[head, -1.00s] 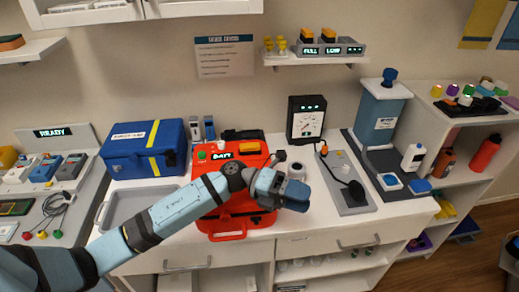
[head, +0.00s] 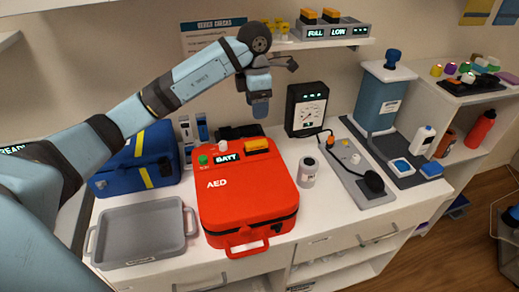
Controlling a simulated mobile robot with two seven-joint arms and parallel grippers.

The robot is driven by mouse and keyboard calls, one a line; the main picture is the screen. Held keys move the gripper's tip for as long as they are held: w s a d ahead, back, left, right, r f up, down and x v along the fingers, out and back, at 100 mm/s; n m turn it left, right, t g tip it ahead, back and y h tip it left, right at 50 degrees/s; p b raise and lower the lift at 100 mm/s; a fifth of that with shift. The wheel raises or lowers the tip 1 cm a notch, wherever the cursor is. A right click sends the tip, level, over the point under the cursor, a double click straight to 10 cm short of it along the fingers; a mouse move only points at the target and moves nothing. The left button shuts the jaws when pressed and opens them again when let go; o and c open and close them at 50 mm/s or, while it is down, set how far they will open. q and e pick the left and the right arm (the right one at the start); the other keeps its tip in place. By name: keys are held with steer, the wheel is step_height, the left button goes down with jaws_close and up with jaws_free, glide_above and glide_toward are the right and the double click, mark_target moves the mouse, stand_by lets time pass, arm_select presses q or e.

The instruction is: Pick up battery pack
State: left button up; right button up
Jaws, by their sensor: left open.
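Two orange-topped battery packs (head: 308,15) (head: 331,15) stand in the grey charger (head: 350,31) on the wall shelf, above displays reading FULL and LOW. A similar orange-topped block (head: 256,146) sits in the top of the red AED case (head: 246,192), beside the BATT display. I cannot tell which pack the task means. My left gripper (head: 261,107) points down above the back of the AED case, with its jaws open. It appears empty, and its fingers overlap in this view. It is below the charger and apart from the packs. My right gripper is not in view.
A grey tray (head: 141,260) lies left of the AED case, with a blue bag (head: 128,176) behind it. A white-grey cylinder (head: 308,172), a black gauge (head: 306,109) and a corded grey panel (head: 370,192) stand right. The wall shelf (head: 290,45) overhangs the counter's back.

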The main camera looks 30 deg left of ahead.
mark_target(256, 143)
arm_select(q)
step_height(256, 143, down, 13)
steer(key=shift+a+f+p, duration=0.15)
steer(key=shift+p, duration=0.5)
jaws_close()
